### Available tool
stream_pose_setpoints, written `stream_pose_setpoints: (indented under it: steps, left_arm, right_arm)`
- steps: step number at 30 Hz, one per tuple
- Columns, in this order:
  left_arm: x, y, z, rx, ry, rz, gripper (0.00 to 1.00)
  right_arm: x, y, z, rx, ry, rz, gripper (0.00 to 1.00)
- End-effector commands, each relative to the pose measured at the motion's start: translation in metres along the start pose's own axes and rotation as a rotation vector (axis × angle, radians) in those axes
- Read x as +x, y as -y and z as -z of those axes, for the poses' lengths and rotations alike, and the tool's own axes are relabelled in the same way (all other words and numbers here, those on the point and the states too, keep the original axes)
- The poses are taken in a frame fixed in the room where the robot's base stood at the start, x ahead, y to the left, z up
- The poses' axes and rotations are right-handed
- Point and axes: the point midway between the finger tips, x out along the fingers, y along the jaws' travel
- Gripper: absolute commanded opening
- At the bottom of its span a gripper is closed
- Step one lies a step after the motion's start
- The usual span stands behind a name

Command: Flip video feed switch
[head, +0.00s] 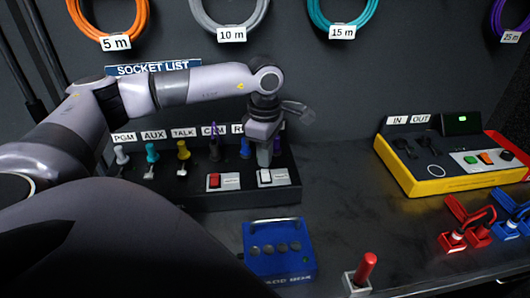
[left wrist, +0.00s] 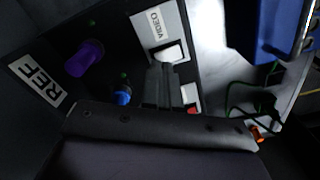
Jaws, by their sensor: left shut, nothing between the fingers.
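The video switch (left wrist: 170,53) is a white rocker on a white plate marked VIDEO, on the dark socket panel. In the head view a white rocker (head: 265,177) sits at the panel's front right, just under my gripper. My left gripper (head: 264,163) points down at it, shut and empty. In the left wrist view the closed fingertips (left wrist: 163,70) are right by the rocker's lower edge; I cannot tell if they touch. A red rocker (head: 214,181) sits to the left on the same panel. My right gripper is not in view.
Plugs stand in the labelled sockets behind the switches, including a yellow plug (head: 183,150). A blue box (head: 279,251) and a red-handled lever (head: 364,269) stand in front. A yellow-sided device (head: 455,185) and red connectors (head: 453,239) are at right. The counter between is clear.

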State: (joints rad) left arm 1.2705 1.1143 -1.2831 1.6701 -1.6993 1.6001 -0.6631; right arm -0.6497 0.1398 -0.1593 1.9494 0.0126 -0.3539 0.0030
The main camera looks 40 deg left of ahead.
Motion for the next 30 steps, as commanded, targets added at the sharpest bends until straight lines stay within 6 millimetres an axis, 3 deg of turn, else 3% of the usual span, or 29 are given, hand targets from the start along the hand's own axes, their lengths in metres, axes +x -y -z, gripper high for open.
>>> stream_pose_setpoints:
  steps: [30]
  left_arm:
    - [0.014,0.0,0.0,0.0,0.0,0.0,0.0]
  right_arm:
    - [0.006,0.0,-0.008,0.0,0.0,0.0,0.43]
